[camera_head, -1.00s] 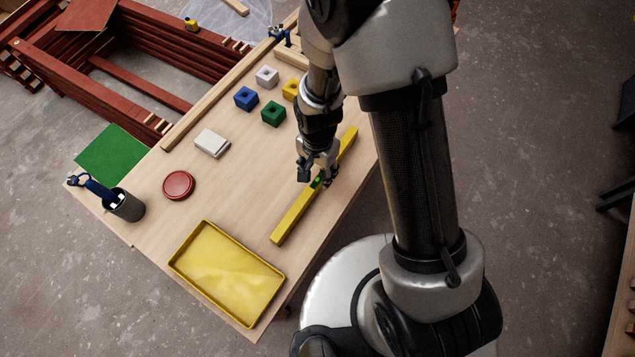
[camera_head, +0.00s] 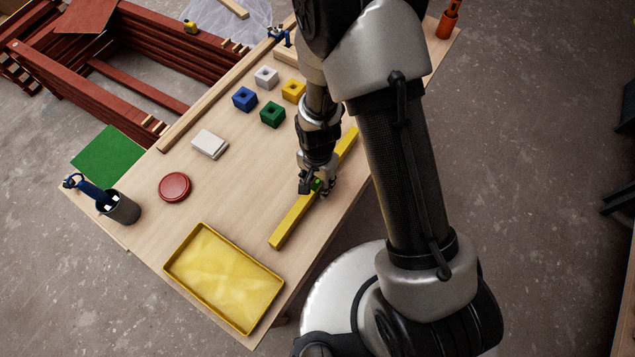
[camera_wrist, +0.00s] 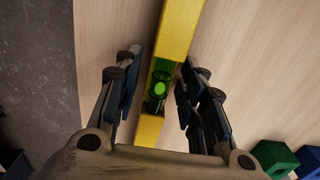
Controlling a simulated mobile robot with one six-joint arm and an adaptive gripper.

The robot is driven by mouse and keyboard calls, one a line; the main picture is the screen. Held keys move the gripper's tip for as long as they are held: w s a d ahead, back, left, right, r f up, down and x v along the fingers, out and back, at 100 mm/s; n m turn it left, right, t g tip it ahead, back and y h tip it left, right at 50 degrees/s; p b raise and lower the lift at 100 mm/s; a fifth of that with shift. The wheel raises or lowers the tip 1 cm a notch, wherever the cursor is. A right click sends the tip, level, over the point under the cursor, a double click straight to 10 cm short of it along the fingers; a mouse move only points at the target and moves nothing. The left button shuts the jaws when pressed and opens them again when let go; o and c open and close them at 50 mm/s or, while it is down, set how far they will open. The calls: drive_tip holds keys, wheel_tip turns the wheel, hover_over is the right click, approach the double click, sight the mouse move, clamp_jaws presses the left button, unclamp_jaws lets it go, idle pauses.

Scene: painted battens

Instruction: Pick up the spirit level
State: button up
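The spirit level is a long yellow bar (camera_head: 293,221) lying slantwise on the wooden table near its right edge. In the wrist view the yellow bar (camera_wrist: 181,28) runs up the middle, with a green vial (camera_wrist: 158,88) in it. My gripper (camera_head: 317,190) is down over the middle of the level, around the vial. In the wrist view my gripper (camera_wrist: 160,85) is open, with one finger on each side of the bar. A gap shows on the left side; the right finger is closer to the bar. The arm hides part of the level in the head view.
A yellow tray (camera_head: 177,284) lies at the table's front. A red round lid (camera_head: 174,187), a white block (camera_head: 210,144), and blue (camera_head: 244,98), green (camera_head: 272,114), white and yellow cubes lie left of the level. A dark cup (camera_head: 122,209) holds tools at the left edge.

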clamp_jaws()
idle(0.5)
